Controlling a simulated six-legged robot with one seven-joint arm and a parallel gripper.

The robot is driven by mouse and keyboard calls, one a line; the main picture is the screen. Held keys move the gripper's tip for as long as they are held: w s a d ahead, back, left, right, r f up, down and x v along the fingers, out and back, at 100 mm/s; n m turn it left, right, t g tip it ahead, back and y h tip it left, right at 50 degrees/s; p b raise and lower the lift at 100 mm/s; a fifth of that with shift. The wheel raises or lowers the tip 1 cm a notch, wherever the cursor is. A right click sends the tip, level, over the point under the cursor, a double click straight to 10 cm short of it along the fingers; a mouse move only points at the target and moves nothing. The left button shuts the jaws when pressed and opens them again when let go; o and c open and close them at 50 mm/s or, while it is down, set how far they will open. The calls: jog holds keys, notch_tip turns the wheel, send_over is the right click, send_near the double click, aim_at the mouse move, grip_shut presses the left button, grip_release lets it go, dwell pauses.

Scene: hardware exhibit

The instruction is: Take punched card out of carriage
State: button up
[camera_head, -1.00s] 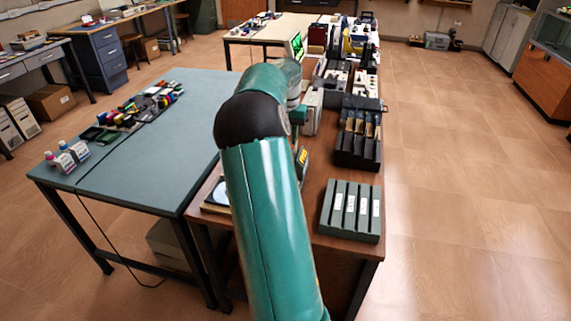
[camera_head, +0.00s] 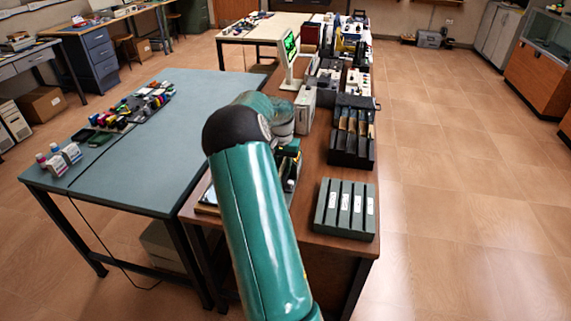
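My green arm reaches forward over the brown table (camera_head: 312,176). Its far end bends down behind the upper link, so my gripper is hidden. I cannot make out a punched card in a carriage. A dark device with colored parts (camera_head: 291,172) sits just right of my arm and is partly covered by it; I cannot tell whether it holds the carriage. A black rack (camera_head: 350,155) with tan pieces in its slots stands on the table to the right. Whether those pieces are cards is too small to tell.
A dark green box with several labeled slots (camera_head: 345,208) sits at the near right of the brown table. A monitor with a green screen (camera_head: 291,48) and a pale box (camera_head: 305,108) stand beyond my arm. The grey-green table (camera_head: 150,165) at left is mostly clear. Floor is open at right.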

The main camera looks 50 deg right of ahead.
grip_shut()
